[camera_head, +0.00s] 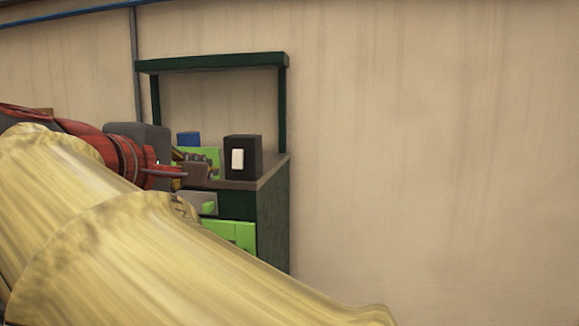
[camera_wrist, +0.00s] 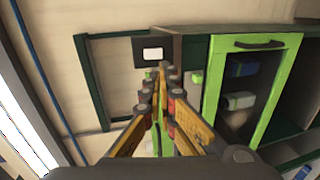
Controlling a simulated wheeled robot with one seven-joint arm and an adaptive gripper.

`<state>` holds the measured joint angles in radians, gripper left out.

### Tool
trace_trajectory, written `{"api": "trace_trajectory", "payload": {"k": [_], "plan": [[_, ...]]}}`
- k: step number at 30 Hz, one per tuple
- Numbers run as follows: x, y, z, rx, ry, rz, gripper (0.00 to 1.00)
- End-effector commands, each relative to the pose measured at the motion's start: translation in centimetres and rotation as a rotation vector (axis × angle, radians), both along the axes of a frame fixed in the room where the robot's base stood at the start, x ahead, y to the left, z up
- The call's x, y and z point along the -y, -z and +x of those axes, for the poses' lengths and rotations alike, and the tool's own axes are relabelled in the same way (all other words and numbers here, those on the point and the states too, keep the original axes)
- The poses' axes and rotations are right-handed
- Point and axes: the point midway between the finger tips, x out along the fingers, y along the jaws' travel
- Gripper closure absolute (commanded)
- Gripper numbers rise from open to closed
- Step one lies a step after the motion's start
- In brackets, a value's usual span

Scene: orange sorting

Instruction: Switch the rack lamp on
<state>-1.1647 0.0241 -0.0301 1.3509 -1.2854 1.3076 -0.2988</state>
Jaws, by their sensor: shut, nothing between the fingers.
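A dark switch box (camera_head: 256,158) with a white rocker (camera_head: 237,159) stands on the right end of the bench top in the head view. The wrist view shows the box (camera_wrist: 139,52) and its white rocker (camera_wrist: 152,54) just beyond my fingertips. My gripper (camera_head: 208,166) is left of the box in the head view, partly hidden by my arm. In the wrist view my gripper (camera_wrist: 160,75) is shut and empty, its tips apparently short of the rocker. A dark green rack frame (camera_head: 212,63) rises over the bench. No glow shows on it.
A blue block (camera_head: 188,139) and a green panel (camera_head: 211,156) are behind my gripper. In the wrist view, a cabinet with a green-framed door (camera_wrist: 211,75) is to the right, with blue and green items inside. Bare wall (camera_head: 430,150) lies right of the bench.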

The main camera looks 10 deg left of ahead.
Motion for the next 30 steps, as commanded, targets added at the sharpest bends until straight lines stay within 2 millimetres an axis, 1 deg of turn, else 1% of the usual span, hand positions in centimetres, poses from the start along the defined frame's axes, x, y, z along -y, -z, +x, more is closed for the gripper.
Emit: {"api": "trace_trajectory", "payload": {"k": [5,8,15,21,25,30], "plan": [[0.1,0.2,1.2,-0.001,0.002,-0.001,1.0],[0.3,0.5,2.7,-0.002,0.004,-0.002,1.0],[0.7,1.4,7.3,-0.002,0.004,-0.002,1.0],[0.9,2.2,10.8,-0.003,0.003,-0.001,1.0],[1.0,2.5,12.4,-0.002,0.002,-0.001,1.0],[1.1,2.9,13.5,-0.001,0.001,0.0,1.0]]}}
